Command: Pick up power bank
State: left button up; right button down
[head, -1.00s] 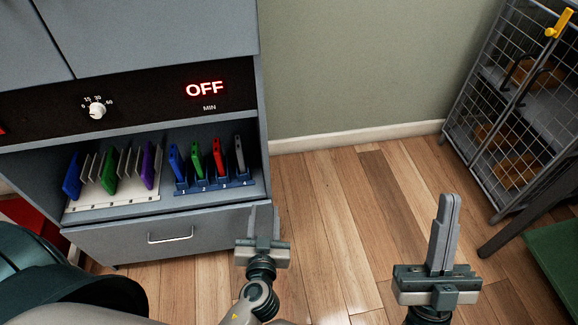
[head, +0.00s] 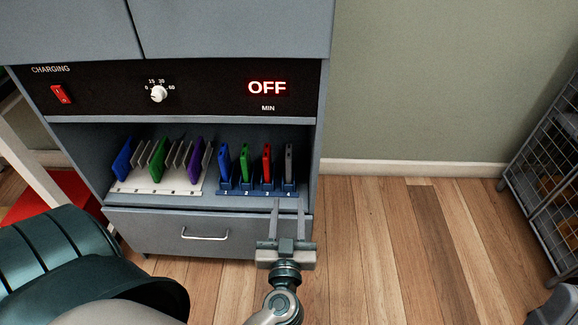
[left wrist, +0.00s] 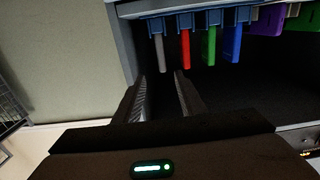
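Slim upright devices stand in a blue numbered rack (head: 257,192) inside the cabinet: a blue one (head: 224,164), a green one (head: 244,163), a red one (head: 266,162) and a grey one (head: 289,162). I cannot tell for certain which is the power bank. My left gripper (head: 288,213) is open and empty, in front of the cabinet's drawer, below the grey device. In the left wrist view, the inverted grey device (left wrist: 158,51) and red device (left wrist: 186,49) appear beyond its parted fingers (left wrist: 163,90). My right gripper is out of view.
A white rack (head: 150,187) with several upright blue, green, purple and grey items stands left of the blue rack. The shelf has side walls, a control panel (head: 205,92) above showing OFF, and a drawer (head: 150,222) below.

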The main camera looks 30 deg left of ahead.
aim_at(288, 169)
pick_arm(q)
jog(key=x, duration=0.9)
jog(key=shift+w+a, duration=0.15)
jog(key=shift+w, duration=0.25)
jog(key=shift+w+a, duration=0.2)
jog(key=shift+w, duration=0.05)
jog(key=shift+f+x, duration=0.2)
jog(key=shift+x, duration=1.1)
jog(key=shift+f+x, duration=0.2)
jog(key=shift+x, duration=1.1)
jog(key=shift+s+a, duration=0.1)
grip_shut()
